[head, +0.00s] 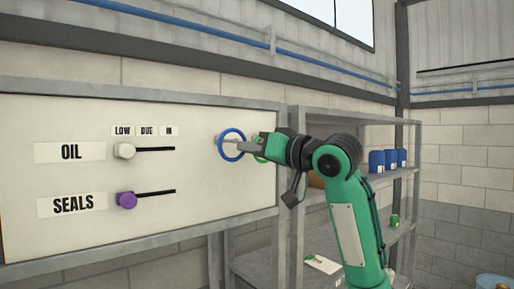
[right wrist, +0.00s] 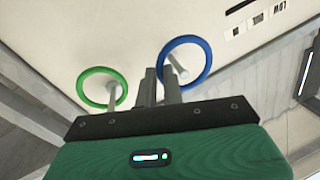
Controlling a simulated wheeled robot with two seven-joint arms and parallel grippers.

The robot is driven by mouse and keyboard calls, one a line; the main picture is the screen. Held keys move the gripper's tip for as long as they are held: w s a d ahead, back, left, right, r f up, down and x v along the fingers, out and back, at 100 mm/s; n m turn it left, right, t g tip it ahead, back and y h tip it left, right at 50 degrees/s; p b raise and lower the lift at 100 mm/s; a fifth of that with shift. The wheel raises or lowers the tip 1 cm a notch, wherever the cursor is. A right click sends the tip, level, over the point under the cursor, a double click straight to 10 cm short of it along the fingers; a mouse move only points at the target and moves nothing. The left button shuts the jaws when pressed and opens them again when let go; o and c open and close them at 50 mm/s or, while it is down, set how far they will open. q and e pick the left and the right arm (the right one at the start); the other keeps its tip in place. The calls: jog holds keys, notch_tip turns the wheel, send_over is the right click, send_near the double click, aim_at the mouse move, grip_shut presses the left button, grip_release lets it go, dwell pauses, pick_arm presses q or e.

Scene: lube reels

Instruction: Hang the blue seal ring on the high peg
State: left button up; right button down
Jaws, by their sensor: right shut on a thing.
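The blue seal ring (head: 231,145) is in front of the white board at its right side. My right gripper (head: 246,144) is shut on the ring's rim; its fingers (right wrist: 159,87) also show in the right wrist view. There the blue ring (right wrist: 208,64) frames a pale peg (right wrist: 178,68), which appears inside the ring's outline. I cannot tell for sure whether the ring is around the peg or only in front of it. A green ring (right wrist: 82,88) hangs at another peg (right wrist: 112,97). My left gripper is out of view.
The board (head: 70,115) carries OIL and SEALS labels with a white knob (head: 124,151) and a purple knob (head: 127,201). A metal shelf (head: 262,262) to the right holds blue containers (head: 377,161) and a small green item (head: 394,220).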

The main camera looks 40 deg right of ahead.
jog(key=shift+w+a+f, duration=0.1)
jog(key=shift+w, duration=0.9)
jog(key=shift+w+f, duration=0.4)
jog(key=shift+w, duration=0.2)
jog(key=c, duration=1.5)
grip_release()
jog(key=shift+o, duration=0.2)
